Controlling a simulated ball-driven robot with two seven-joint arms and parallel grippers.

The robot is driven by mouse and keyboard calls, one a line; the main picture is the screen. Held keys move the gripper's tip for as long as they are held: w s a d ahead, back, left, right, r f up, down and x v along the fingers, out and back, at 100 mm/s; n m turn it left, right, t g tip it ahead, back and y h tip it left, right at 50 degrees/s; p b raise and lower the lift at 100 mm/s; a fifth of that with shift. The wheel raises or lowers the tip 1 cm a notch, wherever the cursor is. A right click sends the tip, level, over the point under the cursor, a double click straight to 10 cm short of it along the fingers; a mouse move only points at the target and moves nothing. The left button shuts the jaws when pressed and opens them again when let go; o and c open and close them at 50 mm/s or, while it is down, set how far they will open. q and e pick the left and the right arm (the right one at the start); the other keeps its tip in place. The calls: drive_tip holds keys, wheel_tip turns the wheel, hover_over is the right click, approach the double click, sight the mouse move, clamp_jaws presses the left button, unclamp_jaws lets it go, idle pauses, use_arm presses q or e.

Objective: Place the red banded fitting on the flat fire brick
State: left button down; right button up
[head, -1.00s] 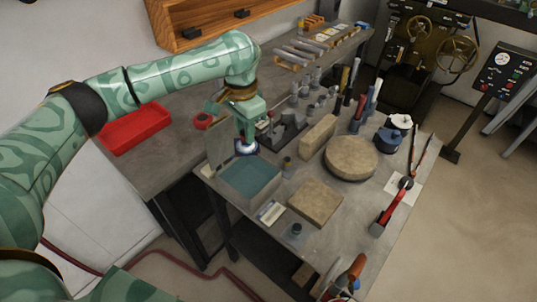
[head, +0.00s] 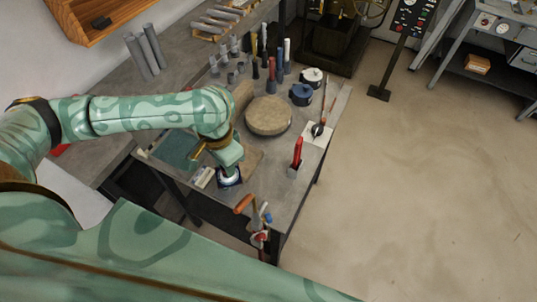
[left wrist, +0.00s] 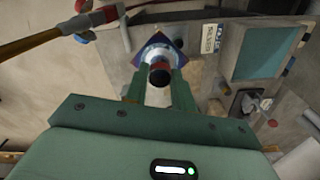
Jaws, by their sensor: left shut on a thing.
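My left gripper (left wrist: 158,88) is shut on the red banded fitting, whose dark end with a thin red band (left wrist: 160,74) shows between the fingers in the left wrist view. A white ring and a blue-violet square part show beyond it. I cannot tell whether the fitting touches anything below. My right gripper is not in view.
A teal-lined box (head: 178,150) and a white card (head: 203,177) lie left of the gripper. A round stone block (head: 268,116) stands behind.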

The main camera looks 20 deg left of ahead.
use_arm(q)
drive_tip(key=shift+n, duration=0.3)
drive_tip(key=w+a+f+b, duration=0.1)
drive_tip(key=w+f+b, duration=0.1)
drive_tip(key=w+f, duration=0.1)
drive_tip(key=w+a+f+b, duration=0.2)
drive_tip(key=w+f, duration=0.1)
drive_tip(key=w, duration=0.2)
drive_tip(key=w+a+f+b, duration=0.1)
drive_tip(key=w+f+b, duration=0.1)
drive_tip(key=w, duration=0.3)
drive_tip(key=shift+a+f+b, duration=0.25)
drive_tip(key=shift+f+b, duration=0.1)
drive_tip(key=shift+f, duration=0.4)
drive_tip(key=shift+w+a+f, duration=0.1)
drive_tip(key=shift+f, duration=0.05)
wheel_tip(320, 180, down, 4)
drive_tip(key=shift+w+r+b, duration=0.15)
drive_tip(key=shift+r+b, duration=0.1)
drive_tip(key=shift+b, duration=0.85)
drive_tip(key=shift+r, duration=0.1)
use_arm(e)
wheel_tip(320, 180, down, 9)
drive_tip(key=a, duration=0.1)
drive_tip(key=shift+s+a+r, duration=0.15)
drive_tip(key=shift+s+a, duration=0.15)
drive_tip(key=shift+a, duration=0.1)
